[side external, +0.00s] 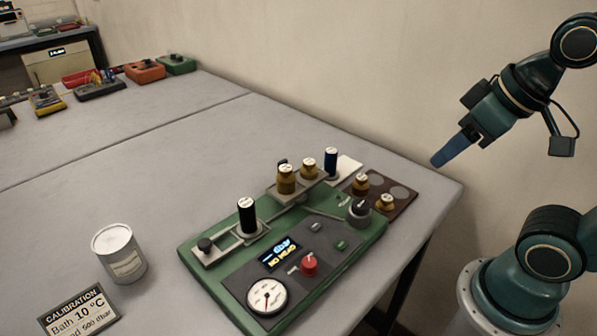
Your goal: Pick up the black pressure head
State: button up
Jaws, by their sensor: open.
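A tall black cylinder with a white top (247,218), which looks like the black pressure head, stands upright on a grey rail at the left of the green device (190,262). A short black piece (205,245) sits at the rail's left end, and a dark round knob (359,210) is at the device's right. My gripper (438,162), with blue fingers, is open and empty. It hangs in the air at the right, well apart from the black cylinder. The gap between its fingers is hard to see from this side.
Brass cylinders (286,181) and a dark blue cylinder (331,164) stand at the device's back. A brown tray (408,196) holds more brass pieces. A white can (119,255) and a calibration sign (80,315) stand at the left.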

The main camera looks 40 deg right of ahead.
dwell(0.3)
jog(key=w+a+r+n+g, duration=0.2)
jog(key=w+a+n, duration=0.25)
jog(key=w, duration=0.25)
jog(key=w+a+r+n+g, duration=0.1)
jog(key=w+a+r+n, duration=0.1)
jog(key=w+a+n, duration=0.35)
jog(key=w+a+f+n+g, duration=0.2)
jog(key=w+a+f+n, duration=0.5)
jog(key=w+a+n, duration=0.3)
jog(key=w+a, duration=0.1)
jog(key=w, duration=0.1)
jog(key=shift+w+a+g, duration=0.25)
jog(key=shift+w+g, duration=0.05)
jog(key=shift+w, duration=0.1)
